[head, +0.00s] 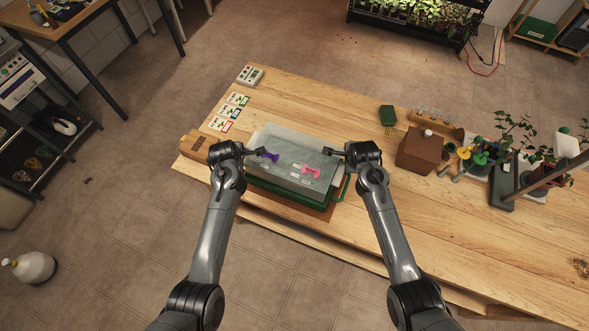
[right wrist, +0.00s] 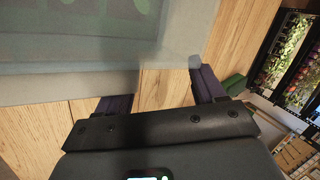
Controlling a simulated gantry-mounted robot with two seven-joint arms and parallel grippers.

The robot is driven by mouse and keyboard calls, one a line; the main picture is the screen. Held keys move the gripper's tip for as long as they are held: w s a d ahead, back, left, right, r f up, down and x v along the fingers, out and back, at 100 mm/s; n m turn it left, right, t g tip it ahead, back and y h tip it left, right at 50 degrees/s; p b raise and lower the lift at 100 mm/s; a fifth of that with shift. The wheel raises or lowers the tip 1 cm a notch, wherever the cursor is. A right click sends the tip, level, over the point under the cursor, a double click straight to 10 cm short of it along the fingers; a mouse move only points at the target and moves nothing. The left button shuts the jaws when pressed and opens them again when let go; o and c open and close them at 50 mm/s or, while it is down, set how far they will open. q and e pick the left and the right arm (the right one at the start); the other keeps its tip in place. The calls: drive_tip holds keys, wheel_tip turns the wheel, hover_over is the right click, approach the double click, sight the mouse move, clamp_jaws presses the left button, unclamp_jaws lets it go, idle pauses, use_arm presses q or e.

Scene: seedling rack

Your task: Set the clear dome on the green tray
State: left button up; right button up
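The clear dome (head: 285,142) is a pale, see-through box cover in the middle of the head view. It overlaps the green tray (head: 292,199), whose front and right edges show; whether it touches the tray I cannot tell. A purple piece and a pink piece show within the dome's outline. My left gripper (head: 257,152) is at the dome's left side, its finger gap unclear. My right gripper (head: 337,152) is at the right side. In the right wrist view its fingers (right wrist: 160,88) are apart, close to the dome's pale edge (right wrist: 70,90); no firm grip shows.
Seed cards (head: 232,112) and a small grey device (head: 250,76) lie at the table's back left. A brown box (head: 420,152) and a small green box (head: 388,115) stand right of my right gripper. Potted plants stand farther right. The table's front right is clear.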

use_arm(q)
drive_tip(key=shift+s+d+f, duration=0.1)
drive_tip(key=shift+d, duration=0.6)
drive_tip(key=shift+o, duration=0.6)
drive_tip(key=shift+a, duration=0.55)
drive_tip(key=o, duration=0.4)
drive_tip(key=shift+a, duration=0.55)
use_arm(e)
drive_tip(key=shift+d, duration=0.5)
use_arm(q)
drive_tip(key=shift+a, duration=0.1)
use_arm(e)
drive_tip(key=o, duration=0.5)
drive_tip(key=shift+d, duration=0.1)
use_arm(q)
drive_tip(key=v, duration=1.2)
use_arm(e)
drive_tip(key=v, duration=1.2)
